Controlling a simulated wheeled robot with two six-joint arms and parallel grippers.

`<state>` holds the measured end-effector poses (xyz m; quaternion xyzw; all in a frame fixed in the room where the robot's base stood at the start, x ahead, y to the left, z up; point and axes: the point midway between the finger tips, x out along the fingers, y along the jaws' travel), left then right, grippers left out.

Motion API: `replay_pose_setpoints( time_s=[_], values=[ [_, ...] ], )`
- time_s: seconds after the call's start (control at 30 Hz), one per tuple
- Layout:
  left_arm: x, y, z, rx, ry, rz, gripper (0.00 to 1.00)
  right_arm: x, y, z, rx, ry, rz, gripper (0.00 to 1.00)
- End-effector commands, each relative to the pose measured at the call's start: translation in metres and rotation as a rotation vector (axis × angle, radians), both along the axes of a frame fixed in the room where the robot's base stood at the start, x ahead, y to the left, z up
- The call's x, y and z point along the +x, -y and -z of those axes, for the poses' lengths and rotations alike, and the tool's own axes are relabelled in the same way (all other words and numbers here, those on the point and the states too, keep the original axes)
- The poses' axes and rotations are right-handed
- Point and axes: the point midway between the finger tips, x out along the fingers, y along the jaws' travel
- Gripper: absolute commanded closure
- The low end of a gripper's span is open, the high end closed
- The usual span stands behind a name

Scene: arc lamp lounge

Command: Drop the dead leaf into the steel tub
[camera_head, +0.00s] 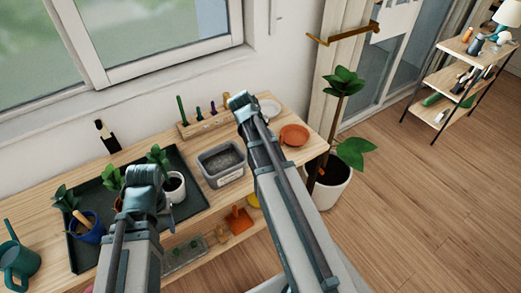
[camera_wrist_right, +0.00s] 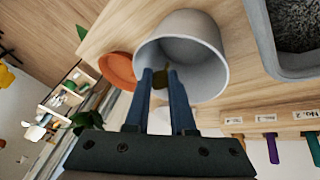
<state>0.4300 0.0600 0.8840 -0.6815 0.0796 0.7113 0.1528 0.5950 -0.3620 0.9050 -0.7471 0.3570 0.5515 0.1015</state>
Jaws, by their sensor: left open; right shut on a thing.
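The dead leaf (camera_wrist_right: 188,77) is a small olive-brown scrap between the fingertips of my right gripper (camera_wrist_right: 161,74), which is shut on it. In the right wrist view the leaf shows against the inside of the round pale grey tub (camera_wrist_right: 205,28). The tub looks empty. In the head view my right gripper (camera_head: 240,99) covers the leaf, and only part of the tub's rim (camera_head: 271,106) shows beside it. My left gripper (camera_head: 146,178) is open and empty, above the dark tray near the potted plants.
A rectangular planter of gravel (camera_head: 222,163) stands left of my right arm. An orange dish (camera_head: 294,134) lies right of the tub. A rack of small tools (camera_head: 205,123) is at the back. A dark tray (camera_head: 85,250) holds potted plants. A tall potted plant (camera_head: 328,188) stands beside the bench.

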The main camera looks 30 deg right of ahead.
Motion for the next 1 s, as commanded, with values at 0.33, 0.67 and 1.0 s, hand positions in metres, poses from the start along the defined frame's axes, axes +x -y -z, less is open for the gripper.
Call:
replay_pose_setpoints(
  time_s=[0.33,0.67,1.0],
  values=[
    [0.000,0.000,-0.001,0.000,0.000,0.000,0.50,0.000,0.000,-0.001,0.000,0.000,0.000,0.42],
    [0.000,0.000,-0.005,0.000,0.000,0.000,0.50,-0.001,-0.001,-0.005,0.000,0.000,0.000,0.42],
    [0.000,0.000,-0.054,0.000,0.000,0.000,0.50,-0.007,-0.022,-0.054,0.000,0.001,-0.002,0.42]
  ],
)
